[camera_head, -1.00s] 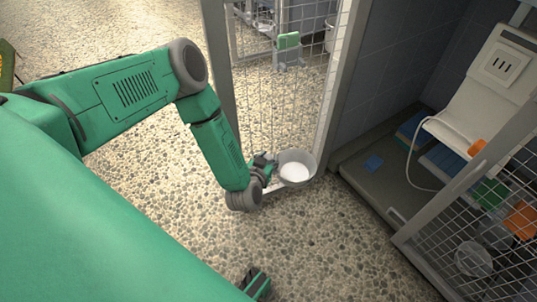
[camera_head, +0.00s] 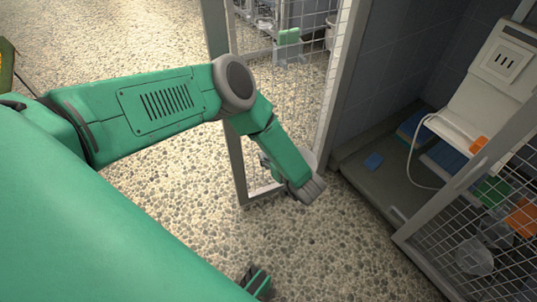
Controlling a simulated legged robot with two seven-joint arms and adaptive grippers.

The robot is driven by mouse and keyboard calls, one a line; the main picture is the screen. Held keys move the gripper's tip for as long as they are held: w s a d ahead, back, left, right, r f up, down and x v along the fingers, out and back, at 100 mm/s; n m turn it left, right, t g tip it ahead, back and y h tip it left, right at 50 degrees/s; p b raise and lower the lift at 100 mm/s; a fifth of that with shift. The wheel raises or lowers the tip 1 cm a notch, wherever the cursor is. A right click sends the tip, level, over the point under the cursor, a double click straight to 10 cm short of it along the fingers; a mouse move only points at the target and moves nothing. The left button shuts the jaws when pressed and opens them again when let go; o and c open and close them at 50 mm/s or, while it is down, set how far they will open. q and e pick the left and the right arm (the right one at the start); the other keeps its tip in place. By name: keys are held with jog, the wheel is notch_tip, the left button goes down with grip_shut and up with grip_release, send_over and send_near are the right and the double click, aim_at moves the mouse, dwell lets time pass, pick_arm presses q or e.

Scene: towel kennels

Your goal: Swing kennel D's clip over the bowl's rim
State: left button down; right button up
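My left arm reaches in from the left to the foot of an open wire-mesh door (camera_head: 300,95). Its wrist is beside the door's lower right corner. The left gripper's fingers are mostly hidden by my own forearm and wrist, so I cannot tell whether they are open. The bowl is not visible now; my forearm covers the place where it showed earlier. I cannot make out a clip. Part of my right gripper (camera_head: 257,282) shows at the bottom edge, over the floor, away from the door; its opening is unclear.
A grey platform with blue pieces (camera_head: 373,161) lies in the right-hand bay, below a white panel (camera_head: 505,65) with a looped cable. A second mesh door (camera_head: 455,205) stands at lower right, with rounded pale shapes behind it. The speckled floor (camera_head: 330,250) in front is clear.

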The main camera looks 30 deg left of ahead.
pick_arm(q)
jog(key=shift+n+g, duration=0.6)
jog(key=shift+g, duration=0.1)
jog(key=shift+b, duration=0.3)
jog(key=c, duration=1.5)
grip_release()
jog(key=shift+d, duration=0.1)
jog(key=v, duration=1.1)
jog(key=shift+d+y, duration=0.3)
jog(key=shift+d, duration=0.2)
jog(key=shift+w, duration=0.15)
